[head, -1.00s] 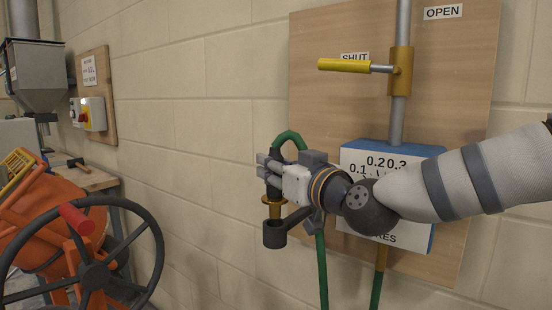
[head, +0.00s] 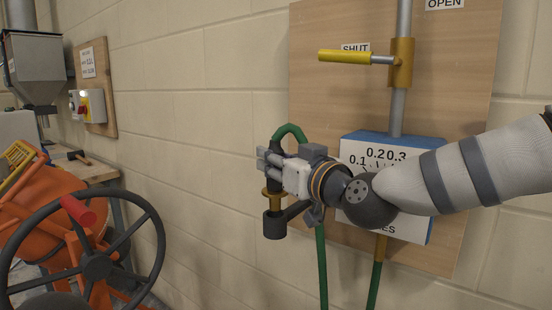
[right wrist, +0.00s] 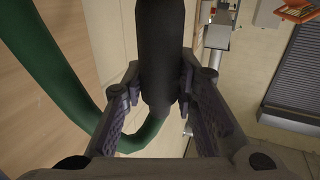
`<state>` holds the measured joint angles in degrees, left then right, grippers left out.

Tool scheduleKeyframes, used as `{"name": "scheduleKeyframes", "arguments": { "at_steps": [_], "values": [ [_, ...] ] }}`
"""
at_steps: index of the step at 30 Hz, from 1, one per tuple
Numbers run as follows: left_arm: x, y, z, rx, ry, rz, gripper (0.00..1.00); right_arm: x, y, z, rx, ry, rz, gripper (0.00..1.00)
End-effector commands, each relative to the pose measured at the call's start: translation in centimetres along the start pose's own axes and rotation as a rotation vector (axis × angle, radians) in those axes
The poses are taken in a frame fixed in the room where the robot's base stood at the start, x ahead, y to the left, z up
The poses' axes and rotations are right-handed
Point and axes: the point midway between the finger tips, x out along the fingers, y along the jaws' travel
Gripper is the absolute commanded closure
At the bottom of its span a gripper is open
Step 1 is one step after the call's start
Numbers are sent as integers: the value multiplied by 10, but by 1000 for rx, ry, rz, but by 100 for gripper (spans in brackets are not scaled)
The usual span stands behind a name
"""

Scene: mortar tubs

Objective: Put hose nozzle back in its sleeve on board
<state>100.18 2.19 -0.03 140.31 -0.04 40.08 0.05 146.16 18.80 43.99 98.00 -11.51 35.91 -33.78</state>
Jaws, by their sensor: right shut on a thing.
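My right gripper (head: 270,165) is shut on the hose nozzle. The nozzle hangs upright, brass end (head: 272,199) down, with the green hose (head: 291,131) looping from its top. Directly below is the dark grey sleeve (head: 274,226), a short cup on an arm reaching toward the board (head: 460,100). The brass end is at the sleeve's mouth; I cannot tell how far it is inside. In the right wrist view the nozzle's dark body (right wrist: 162,50) stands between both fingers. My left gripper is not in view.
A blue meter box (head: 390,142) with a white dial face is on the board behind my right arm. A yellow lever (head: 344,57) is above it, beside the SHUT label. An orange mixer with a dark handwheel (head: 97,265) stands at the lower left.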

Motion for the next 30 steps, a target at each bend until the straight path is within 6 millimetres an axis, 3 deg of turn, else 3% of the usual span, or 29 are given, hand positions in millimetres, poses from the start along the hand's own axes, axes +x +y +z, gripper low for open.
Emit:
{"name": "scheduleKeyframes", "arguments": {
  "at_steps": [17,30],
  "values": [
    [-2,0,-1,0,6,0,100,0,0,3,-1,2,0,100],
    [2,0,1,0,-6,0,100,0,0,20,1,1,1,100]
  ]
}}
